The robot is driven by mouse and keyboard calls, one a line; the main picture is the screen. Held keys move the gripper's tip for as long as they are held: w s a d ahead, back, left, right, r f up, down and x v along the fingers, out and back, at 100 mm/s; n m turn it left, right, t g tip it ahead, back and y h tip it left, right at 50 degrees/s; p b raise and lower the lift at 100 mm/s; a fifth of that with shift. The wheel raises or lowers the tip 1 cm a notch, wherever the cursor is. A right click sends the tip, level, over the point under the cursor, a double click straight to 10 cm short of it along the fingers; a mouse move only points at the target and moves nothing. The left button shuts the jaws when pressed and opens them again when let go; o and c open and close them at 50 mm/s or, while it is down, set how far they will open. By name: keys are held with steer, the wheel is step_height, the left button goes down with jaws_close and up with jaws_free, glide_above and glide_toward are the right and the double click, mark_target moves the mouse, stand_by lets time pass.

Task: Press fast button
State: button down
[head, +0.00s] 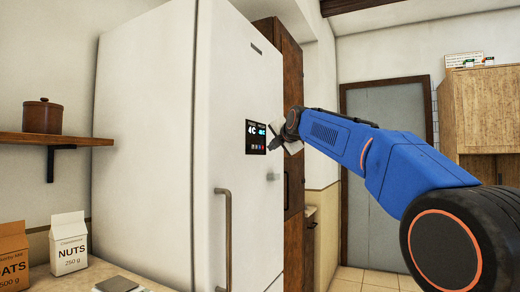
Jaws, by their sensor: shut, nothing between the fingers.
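A tall white fridge (235,90) stands in the middle of the head view. Its front door carries a small black control panel (255,137) with lit readings that include "4C". Small coloured marks show along the panel's lower part. The labels are too small to tell which one is the fast button. My gripper (271,146) is shut and empty at the panel's right edge, at the end of my blue arm. It covers or borders the right side of the panel. I cannot tell whether its tips touch the panel.
A vertical door handle (224,240) sits low on the fridge front. A wooden shelf with a brown pot (43,116) and a counter with a NUTS carton (69,243) and an OATS carton (13,256) are at left. A wooden cabinet (482,110) is at right.

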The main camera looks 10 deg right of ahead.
steer(key=shift+w+a, duration=0.4)
steer(key=shift+a, duration=0.2)
steer(key=shift+w+a, duration=0.1)
steer(key=shift+a, duration=0.05)
stand_by(1.7)
steer(key=shift+w+a, duration=0.15)
steer(key=shift+a, duration=0.05)
steer(key=shift+w+a, duration=0.25)
steer(key=shift+a, duration=0.1)
stand_by(0.9)
steer(key=shift+s+d, duration=0.5)
steer(key=shift+d, duration=0.2)
stand_by(0.3)
steer(key=shift+s+d, duration=0.75)
steer(key=shift+d, duration=0.25)
steer(key=shift+s+d, duration=0.75)
steer(key=shift+d, duration=0.25)
